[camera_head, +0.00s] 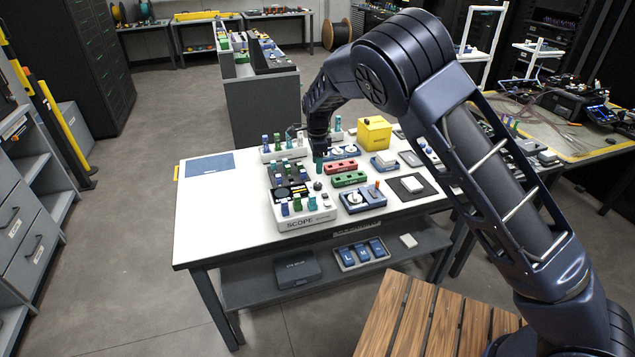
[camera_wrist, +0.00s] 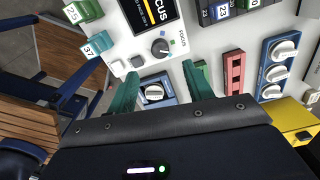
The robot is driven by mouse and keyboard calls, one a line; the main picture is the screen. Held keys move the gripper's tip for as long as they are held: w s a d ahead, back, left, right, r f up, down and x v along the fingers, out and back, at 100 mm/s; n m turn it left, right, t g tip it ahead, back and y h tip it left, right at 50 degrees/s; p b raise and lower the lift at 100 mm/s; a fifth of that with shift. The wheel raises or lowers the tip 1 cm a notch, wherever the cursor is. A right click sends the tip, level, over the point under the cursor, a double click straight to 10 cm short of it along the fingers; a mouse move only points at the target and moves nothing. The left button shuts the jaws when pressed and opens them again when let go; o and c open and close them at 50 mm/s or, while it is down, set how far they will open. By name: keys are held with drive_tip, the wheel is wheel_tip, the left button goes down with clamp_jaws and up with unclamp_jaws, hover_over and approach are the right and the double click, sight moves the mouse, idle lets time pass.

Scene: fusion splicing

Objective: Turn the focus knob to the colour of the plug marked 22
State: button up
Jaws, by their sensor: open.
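The focus knob (camera_wrist: 160,47) is a dark round dial with a pale pointer on the white scope panel (camera_wrist: 125,45), marked FOCUS. Small colour marks, including a blue and a green one, sit around it. The plug marked 22 (camera_wrist: 222,12) looks dark blue and stands at the top, beside the plug marked 23 (camera_wrist: 205,12). My gripper (camera_wrist: 160,70) is open and empty, its green fingers apart below the knob in the wrist view, not touching it. In the head view my gripper (camera_head: 319,164) hangs above the table behind the scope (camera_head: 306,220).
Plugs marked 15 (camera_wrist: 75,13) and 37 (camera_wrist: 90,50) stand left of the knob. A blue dial box (camera_wrist: 156,90), a red block (camera_wrist: 234,72) and a yellow box (camera_wrist: 292,118) lie nearby. The table's left front (camera_head: 215,225) is clear.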

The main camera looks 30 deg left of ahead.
sight(317, 184)
wheel_tip(317, 184, down, 9)
drive_tip(key=shift+r, duration=0.1)
idle(0.3)
drive_tip(key=c, duration=1)
